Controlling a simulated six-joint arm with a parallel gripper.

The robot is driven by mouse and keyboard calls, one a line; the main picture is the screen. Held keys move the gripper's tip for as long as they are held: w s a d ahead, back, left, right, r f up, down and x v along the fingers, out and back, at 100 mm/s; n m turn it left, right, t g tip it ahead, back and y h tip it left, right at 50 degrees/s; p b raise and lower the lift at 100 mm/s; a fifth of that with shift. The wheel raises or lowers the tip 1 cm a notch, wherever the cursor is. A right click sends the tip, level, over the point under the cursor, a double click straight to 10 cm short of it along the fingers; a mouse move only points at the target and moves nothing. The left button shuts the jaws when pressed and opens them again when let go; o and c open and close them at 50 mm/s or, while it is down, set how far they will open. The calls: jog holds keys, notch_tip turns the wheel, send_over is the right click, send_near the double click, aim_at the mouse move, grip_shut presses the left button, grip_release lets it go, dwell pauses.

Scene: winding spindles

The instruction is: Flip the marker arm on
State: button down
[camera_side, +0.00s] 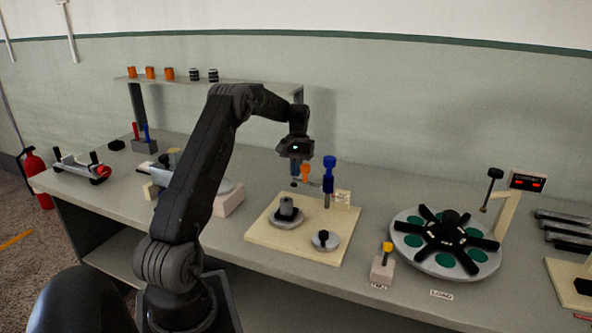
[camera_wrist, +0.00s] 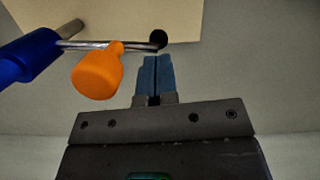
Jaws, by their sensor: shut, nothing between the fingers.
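A blue post (camera_side: 328,177) stands on a cream board. A thin metal arm reaches out from it, bearing an orange piece (camera_side: 305,171); I take this to be the marker arm. In the wrist view the arm (camera_wrist: 138,46) runs from the blue post (camera_wrist: 28,55) to a black end (camera_wrist: 158,39), with the orange piece (camera_wrist: 97,72) hanging on it. My gripper (camera_side: 295,167) is just left of the orange piece in the side view. Its blue fingers (camera_wrist: 155,76) are shut and empty, close to the black end; whether they touch it cannot be told.
The cream board (camera_side: 262,238) also carries two grey discs, one with a black hub (camera_side: 287,207). A small block with a yellow-topped peg (camera_side: 382,268) and a round turntable (camera_side: 410,216) stand to the right. A shelf (camera_side: 235,84) with several spools runs behind my arm.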

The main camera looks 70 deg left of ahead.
jog(key=shift+s, duration=0.1)
jog(key=shift+s+d+n, duration=0.2)
jog(key=shift+s+n, duration=0.05)
jog(key=shift+n, duration=0.15)
jog(key=shift+s+d+n, duration=0.15)
jog(key=shift+s+n, duration=0.1)
jog(key=shift+n, duration=0.05)
jog(key=shift+s+d+n, duration=0.5)
jog(key=shift+s+n, duration=0.1)
jog(key=shift+n, duration=0.1)
jog(key=s+d+n+t, duration=0.1)
jog(key=s+d+n, duration=0.1)
jog(key=n, duration=0.1)
jog(key=shift+d, duration=0.3)
jog(key=shift+s+d+n, duration=0.3)
jog(key=shift+d+n, duration=0.2)
jog(key=shift+n, duration=0.05)
jog(key=shift+s+d+n, duration=0.25)
jog(key=shift+d+n, duration=0.25)
jog(key=shift+n, duration=0.05)
jog(key=shift+s+d+n+t, duration=0.2)
jog(key=shift+d+n+t, duration=0.2)
jog(key=shift+d+n, duration=0.55)
